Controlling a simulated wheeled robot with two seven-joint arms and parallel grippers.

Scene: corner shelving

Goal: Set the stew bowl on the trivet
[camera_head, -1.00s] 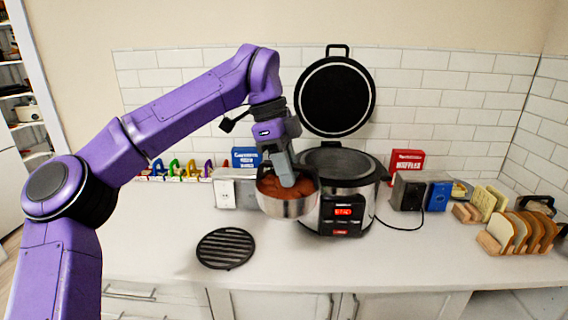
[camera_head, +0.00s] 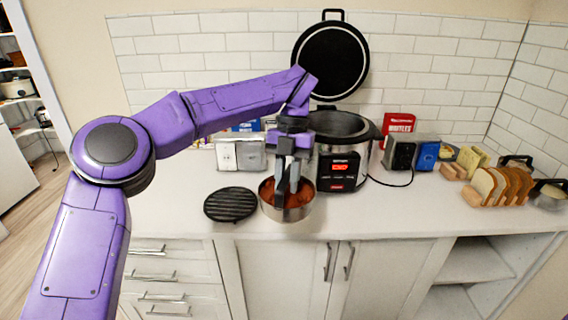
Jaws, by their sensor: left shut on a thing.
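The stew bowl (camera_head: 288,212) is a steel bowl with red-brown stew inside, low over the counter near its front edge. My left gripper (camera_head: 288,190) comes down from above and is shut on the bowl, with its fingers reaching into the bowl and at its near rim. The trivet (camera_head: 231,204) is a round black slatted rack lying flat on the counter, just left of the bowl. The bowl is beside the trivet, not over it. Whether the bowl touches the counter is hard to tell. My right gripper is not in view.
An open cooker (camera_head: 341,150) with its lid (camera_head: 330,60) raised stands behind the bowl. A toaster (camera_head: 240,153) stands behind the trivet. A bread rack (camera_head: 500,187) is at the right. The counter left of the trivet is clear.

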